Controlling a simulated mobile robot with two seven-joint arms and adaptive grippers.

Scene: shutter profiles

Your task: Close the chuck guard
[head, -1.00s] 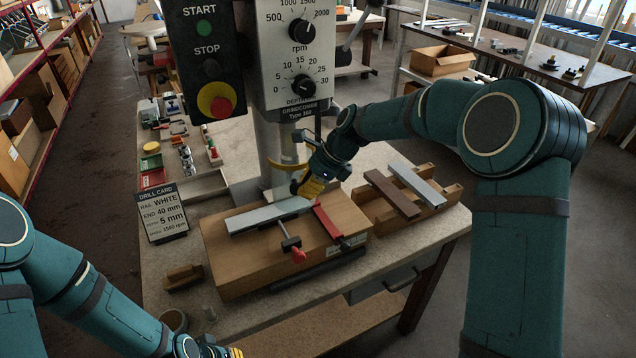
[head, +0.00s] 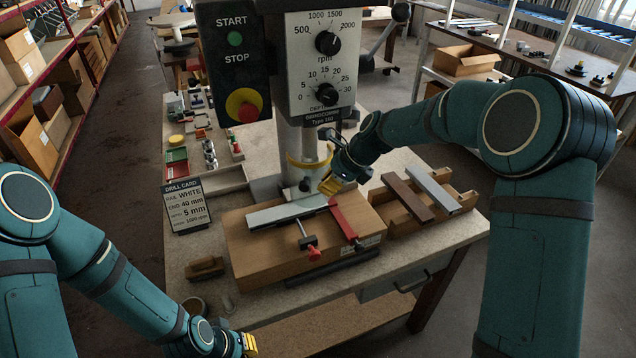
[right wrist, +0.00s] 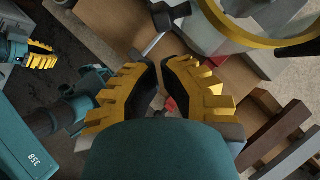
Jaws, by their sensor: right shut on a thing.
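The chuck guard (head: 308,164) shows as a yellow-edged ring around the drill's spindle. In the right wrist view its yellow rim (right wrist: 240,38) curves across the upper right. My right gripper (head: 330,186) is just below and right of the rim, above the right end of the pale rail (head: 285,212). Its jaws (right wrist: 163,66) are nearly together, shut on part of the guard; the gripped spot is mostly hidden by the fingers. My left gripper (head: 250,344) is low, in front of the bench, away from the guard; its finger gap is unclear.
The wooden jig (head: 245,245) carries the rail, a red stop (head: 343,217) and a red-knobbed clamp (head: 313,253). A wooden tray (head: 455,190) with two rails stands right of it. The drill card (head: 187,205) stands left.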

